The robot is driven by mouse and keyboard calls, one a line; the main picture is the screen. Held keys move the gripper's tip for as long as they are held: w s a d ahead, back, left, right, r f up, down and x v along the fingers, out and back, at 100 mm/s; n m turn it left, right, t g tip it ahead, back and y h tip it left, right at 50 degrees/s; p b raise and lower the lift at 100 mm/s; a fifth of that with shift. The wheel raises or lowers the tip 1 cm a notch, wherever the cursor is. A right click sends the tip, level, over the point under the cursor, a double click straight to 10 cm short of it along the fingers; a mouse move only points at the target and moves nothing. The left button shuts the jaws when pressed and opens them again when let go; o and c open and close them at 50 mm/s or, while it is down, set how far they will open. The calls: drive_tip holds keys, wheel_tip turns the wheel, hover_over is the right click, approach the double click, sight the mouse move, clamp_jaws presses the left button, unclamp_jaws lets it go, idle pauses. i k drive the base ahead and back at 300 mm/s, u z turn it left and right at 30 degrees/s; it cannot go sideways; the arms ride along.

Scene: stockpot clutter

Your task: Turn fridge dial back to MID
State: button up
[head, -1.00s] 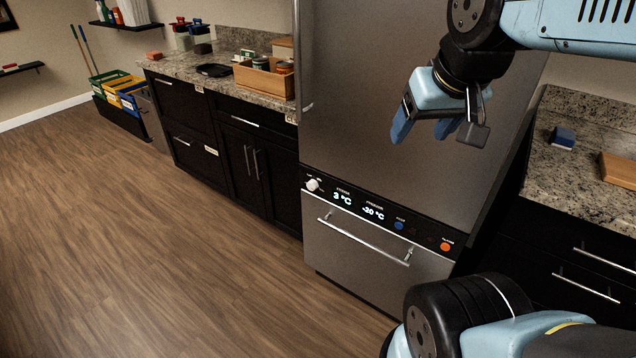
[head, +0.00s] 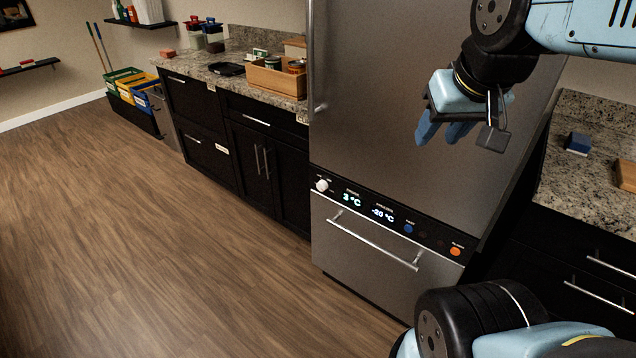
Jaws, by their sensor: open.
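The fridge (head: 400,110) is a tall steel unit with a dark control strip (head: 385,218) across its front. The white dial (head: 321,185) sits at the strip's left end; its markings are too small to read. Beside it are lit displays, one reading 3 °C (head: 351,200) and one reading about -20 °C (head: 383,215). A blue button (head: 408,229) and an orange button (head: 455,251) are farther right. My gripper (head: 440,135) has blue fingers pointing down, open and empty. In the picture it is above and right of the dial, apart from it.
A steel drawer with a bar handle (head: 372,243) is below the strip. A granite counter (head: 215,78) with a wooden box (head: 275,82) stands left, another counter (head: 590,185) right. Colored bins (head: 128,90) stand far left. The wooden floor (head: 150,240) in front is clear.

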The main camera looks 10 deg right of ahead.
sight(322, 185)
drive_tip(key=z, duration=1.4)
drive_tip(key=k, duration=0.95)
drive_tip(key=u, duration=0.65)
drive_tip(key=i, duration=1.25)
drive_tip(key=u, duration=0.05)
